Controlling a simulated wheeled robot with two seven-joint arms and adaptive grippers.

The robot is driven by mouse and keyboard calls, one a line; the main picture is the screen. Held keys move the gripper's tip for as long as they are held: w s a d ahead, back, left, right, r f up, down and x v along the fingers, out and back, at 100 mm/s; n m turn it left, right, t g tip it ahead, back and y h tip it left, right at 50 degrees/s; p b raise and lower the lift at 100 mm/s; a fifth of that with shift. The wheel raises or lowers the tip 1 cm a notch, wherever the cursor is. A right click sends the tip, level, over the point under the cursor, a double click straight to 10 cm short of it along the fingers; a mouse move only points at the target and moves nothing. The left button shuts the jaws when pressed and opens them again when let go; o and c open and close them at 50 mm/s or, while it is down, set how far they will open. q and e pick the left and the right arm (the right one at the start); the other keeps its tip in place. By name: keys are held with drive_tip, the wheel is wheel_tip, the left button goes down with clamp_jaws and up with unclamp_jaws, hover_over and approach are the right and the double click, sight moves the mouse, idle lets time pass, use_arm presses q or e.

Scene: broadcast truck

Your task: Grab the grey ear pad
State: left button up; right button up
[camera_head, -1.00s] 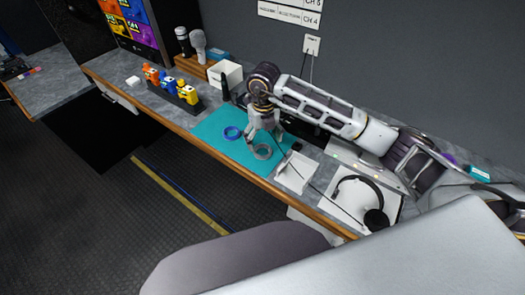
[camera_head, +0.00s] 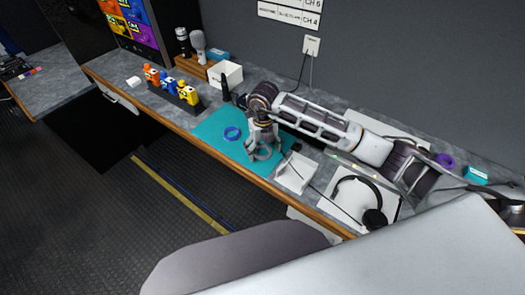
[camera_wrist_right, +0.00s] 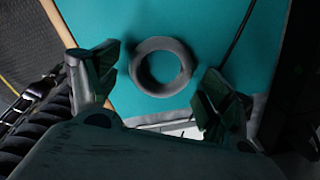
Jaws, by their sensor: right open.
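The grey ear pad (camera_head: 264,153) is a ring lying on the teal mat (camera_head: 212,133), near the mat's right end. In the right wrist view the ear pad (camera_wrist_right: 160,67) shows whole, between and beyond the two fingertips. My right gripper (camera_head: 263,143) is over the ear pad, pointing down, and its fingers hide part of the ring in the head view. In the right wrist view the right gripper (camera_wrist_right: 158,85) is open, one finger on each side of the ring, with nothing held. My left gripper is not in view.
A blue ring (camera_head: 232,133) lies on the mat left of the gripper. A white tray (camera_head: 294,174) stands just right of the mat. A headset (camera_head: 372,217) lies on a white board further right. Coloured figures (camera_head: 168,84) stand in a dark rack at the left.

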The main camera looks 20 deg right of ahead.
idle(0.4)
drive_tip(key=c, duration=0.9)
drive_tip(key=shift+o, duration=0.2)
drive_tip(key=shift+r, duration=0.15)
wheel_tip(320, 180, up, 10)
drive_tip(key=b, duration=0.1)
idle(0.4)
